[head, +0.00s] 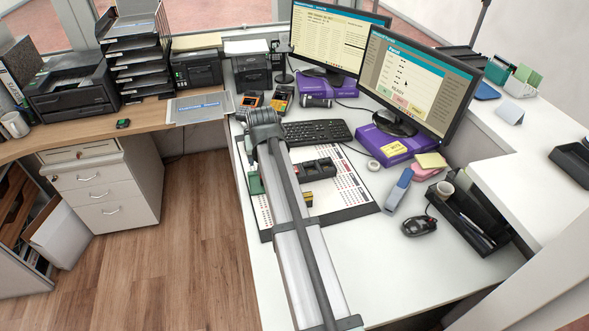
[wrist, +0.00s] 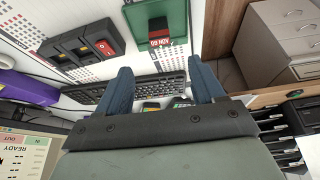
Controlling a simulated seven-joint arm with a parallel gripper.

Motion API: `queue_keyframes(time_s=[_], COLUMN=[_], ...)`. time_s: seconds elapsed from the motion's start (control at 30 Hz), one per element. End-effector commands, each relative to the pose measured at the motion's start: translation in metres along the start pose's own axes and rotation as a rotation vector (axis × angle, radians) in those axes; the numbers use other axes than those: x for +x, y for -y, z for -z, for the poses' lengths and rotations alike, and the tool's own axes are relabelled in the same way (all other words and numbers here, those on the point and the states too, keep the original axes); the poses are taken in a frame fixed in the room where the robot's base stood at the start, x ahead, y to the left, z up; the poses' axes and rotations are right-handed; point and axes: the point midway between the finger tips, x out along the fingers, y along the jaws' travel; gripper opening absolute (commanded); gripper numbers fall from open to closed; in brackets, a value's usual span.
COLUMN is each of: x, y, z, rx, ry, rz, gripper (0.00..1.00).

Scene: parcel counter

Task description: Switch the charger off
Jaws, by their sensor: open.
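The charger (head: 315,172) is a black block with open bays, lying on the white-and-red desk mat to the right of my arm in the head view. In the wrist view the charger (wrist: 72,50) is at the upper left, with a red rocker switch (wrist: 106,47) at its right end. I cannot tell which way the rocker is tipped. My gripper (wrist: 160,68) is open and empty, its two blue fingers apart, to the right of the charger and clear of it in that view. In the head view my arm hides the fingers.
The keyboard (head: 317,132), monitors (head: 416,80) and purple boxes (head: 392,146) lie beyond. A stapler (head: 398,190) and mouse (head: 419,226) are to the right.

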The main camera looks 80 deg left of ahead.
Motion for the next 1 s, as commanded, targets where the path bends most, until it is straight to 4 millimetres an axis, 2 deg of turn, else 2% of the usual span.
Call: queue_keyframes(time_s=[0.03,0.13,0.27,0.37,0.5,0.6,0.7,1.0], x=[0.0,0.0,0.002,0.006,0.016,0.023,0.025,0.03], y=[0.0,-0.006,-0.029,-0.053,-0.084,-0.102,-0.107,-0.111], z=[0.0,0.0,0.002,0.013,0.038,0.05,0.051,0.054], rx=[0.0,0.007,0.03,0.054,0.086,0.068,-0.012,-0.322], ry=[0.0,0.0,0.001,0.002,0.009,0.049,0.082,0.172], rz=[0.0,-0.003,-0.012,-0.023,-0.034,-0.037,-0.032,0.003], gripper=[0.64,0.55,0.42,0.33,0.19,0.1,0.0,0.0])
